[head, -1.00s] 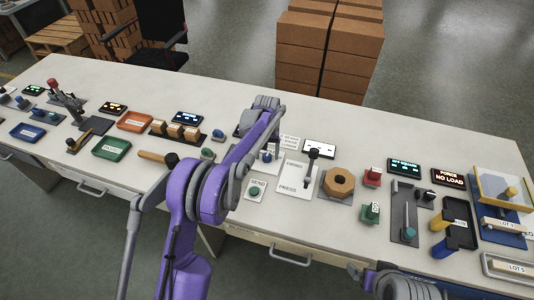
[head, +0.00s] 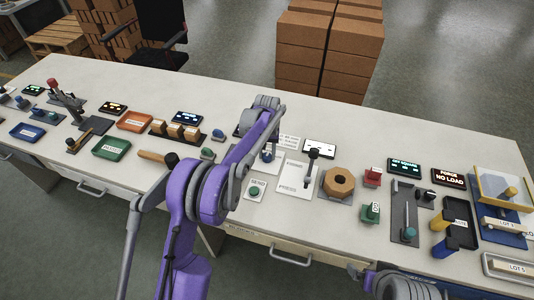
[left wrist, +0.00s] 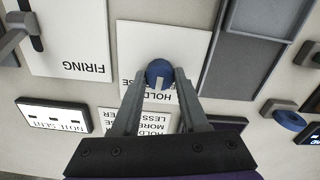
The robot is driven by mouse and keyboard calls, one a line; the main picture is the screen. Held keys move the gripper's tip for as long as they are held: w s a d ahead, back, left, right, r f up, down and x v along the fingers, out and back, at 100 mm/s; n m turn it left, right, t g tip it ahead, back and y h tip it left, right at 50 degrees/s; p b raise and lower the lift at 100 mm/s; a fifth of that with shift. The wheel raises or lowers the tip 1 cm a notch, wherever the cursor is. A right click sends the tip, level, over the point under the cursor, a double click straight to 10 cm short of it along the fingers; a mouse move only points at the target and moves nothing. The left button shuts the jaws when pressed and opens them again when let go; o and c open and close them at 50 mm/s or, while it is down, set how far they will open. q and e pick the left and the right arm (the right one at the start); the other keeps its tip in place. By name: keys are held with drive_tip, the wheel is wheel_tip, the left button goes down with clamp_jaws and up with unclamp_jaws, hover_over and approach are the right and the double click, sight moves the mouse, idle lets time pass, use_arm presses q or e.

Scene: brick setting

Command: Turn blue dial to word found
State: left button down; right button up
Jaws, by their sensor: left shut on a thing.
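A blue dial (left wrist: 160,72) with a pale pointer mark sits on a white plate (left wrist: 190,42) in the left wrist view. My left gripper (left wrist: 161,82) is shut on this dial, one finger on each side. My right gripper is out of view.
A press lever (head: 313,153) on a white plate stands just right of the dial. A lit display (head: 318,148) and a printed card (left wrist: 139,121) are close by. Another blue knob (left wrist: 289,120) lies to the side. Trays, buttons and levers fill the bench (head: 225,95).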

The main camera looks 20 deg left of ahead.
sight(267, 156)
use_arm(q)
drive_tip(key=m+b, duration=0.1)
drive_tip(key=m, duration=0.4)
drive_tip(key=shift+m, duration=0.3)
drive_tip(key=m+b, duration=0.1)
drive_tip(key=m, duration=0.4)
drive_tip(key=shift+m, duration=0.3)
idle(0.3)
drive_tip(key=shift+c, duration=2.2)
unclamp_jaws()
drive_tip(key=shift+r, duration=0.15)
wheel_tip(267, 156, up, 11)
drive_tip(key=shift+f+p, duration=0.2)
drive_tip(key=shift+p, duration=0.1)
